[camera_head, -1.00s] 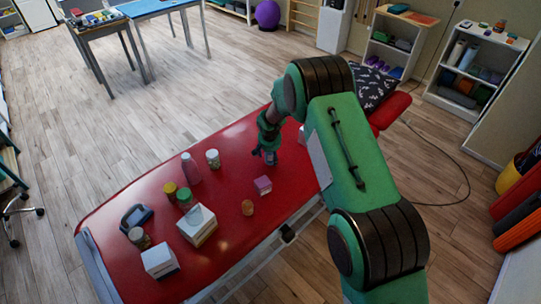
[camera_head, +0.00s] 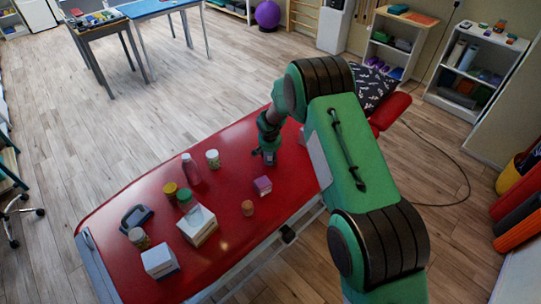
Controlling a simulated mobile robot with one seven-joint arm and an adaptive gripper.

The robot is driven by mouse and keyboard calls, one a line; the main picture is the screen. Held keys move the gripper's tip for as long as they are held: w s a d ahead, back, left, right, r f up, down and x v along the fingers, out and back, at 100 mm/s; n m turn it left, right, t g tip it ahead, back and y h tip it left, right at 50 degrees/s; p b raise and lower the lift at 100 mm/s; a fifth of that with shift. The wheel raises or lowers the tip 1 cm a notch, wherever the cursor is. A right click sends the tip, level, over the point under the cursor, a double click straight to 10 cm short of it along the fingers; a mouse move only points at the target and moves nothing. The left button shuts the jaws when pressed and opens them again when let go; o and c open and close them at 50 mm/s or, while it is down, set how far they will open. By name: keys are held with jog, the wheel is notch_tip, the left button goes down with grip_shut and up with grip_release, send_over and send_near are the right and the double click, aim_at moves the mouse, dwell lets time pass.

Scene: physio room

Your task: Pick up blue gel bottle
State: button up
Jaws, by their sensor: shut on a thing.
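My gripper (camera_head: 268,158) is at the far right part of the red treatment table (camera_head: 130,258), low over its surface. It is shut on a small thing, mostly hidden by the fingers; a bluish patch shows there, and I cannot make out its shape. It could be the blue gel bottle, but the view is too small to be sure. No other blue bottle stands out on the table.
Near my gripper are a pink-and-white box (camera_head: 262,186) and an orange jar (camera_head: 247,208).

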jog(key=shift+r, duration=0.1)
notch_tip(320, 180, up, 10)
jog(key=shift+f+p, duration=0.1)
jog(key=shift+p, duration=0.8)
